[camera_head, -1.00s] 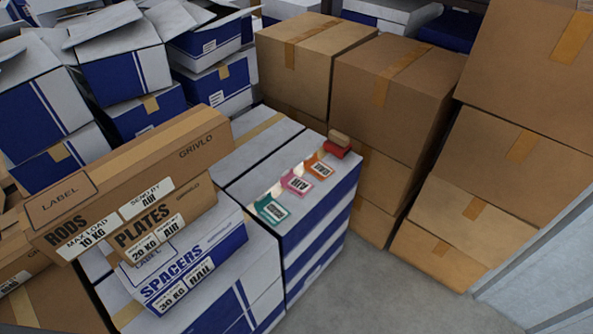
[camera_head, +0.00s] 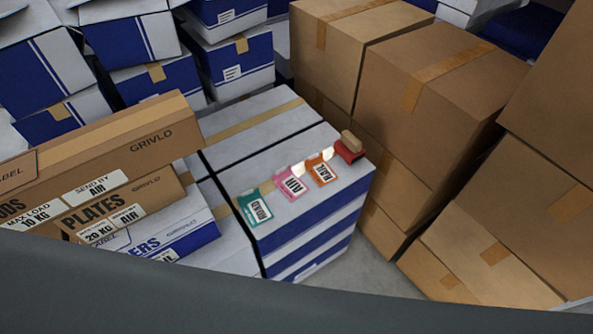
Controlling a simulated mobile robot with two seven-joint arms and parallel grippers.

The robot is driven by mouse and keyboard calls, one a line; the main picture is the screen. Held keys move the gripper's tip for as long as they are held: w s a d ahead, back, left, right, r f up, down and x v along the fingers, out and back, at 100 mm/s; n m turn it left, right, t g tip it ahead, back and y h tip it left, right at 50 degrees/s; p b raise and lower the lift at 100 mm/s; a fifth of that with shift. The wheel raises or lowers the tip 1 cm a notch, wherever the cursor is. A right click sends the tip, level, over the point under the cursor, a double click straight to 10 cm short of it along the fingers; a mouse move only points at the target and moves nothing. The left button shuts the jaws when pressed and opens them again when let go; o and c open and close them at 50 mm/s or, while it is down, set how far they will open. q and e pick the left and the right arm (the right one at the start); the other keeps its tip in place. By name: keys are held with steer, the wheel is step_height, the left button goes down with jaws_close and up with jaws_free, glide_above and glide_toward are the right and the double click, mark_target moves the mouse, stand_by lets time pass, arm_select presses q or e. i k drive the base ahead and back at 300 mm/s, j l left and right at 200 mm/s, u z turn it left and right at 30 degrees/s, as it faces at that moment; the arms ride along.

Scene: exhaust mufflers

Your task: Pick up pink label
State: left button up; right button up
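The pink label (camera_head: 289,184), marked AIR, lies on the top of a white and blue box stack (camera_head: 337,190). It is between the teal label (camera_head: 255,208), marked ROAD, and the orange label (camera_head: 321,170), marked RAIL. A red stamp-like item with a tan handle (camera_head: 350,147) stands beside the orange label near the far right corner. Neither of my grippers shows in the head view.
Long brown boxes marked PLATES (camera_head: 125,209) and GRIVLO (camera_head: 110,147) are stacked at the left on a white and blue box. Large brown cartons (camera_head: 430,100) rise behind and to the right. A dark grey curved shape crosses the bottom edge. A patch of floor (camera_head: 367,268) shows between the stacks.

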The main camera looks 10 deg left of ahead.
mark_target(284, 179)
steer(key=i+l+u, duration=0.1)
steer(key=l, duration=0.25)
steer(key=i+l+u, duration=0.2)
steer(key=i+l, duration=0.15)
steer(key=l, duration=0.35)
steer(key=i+l, duration=0.1)
steer(key=l, duration=0.25)
steer(key=u, duration=0.05)
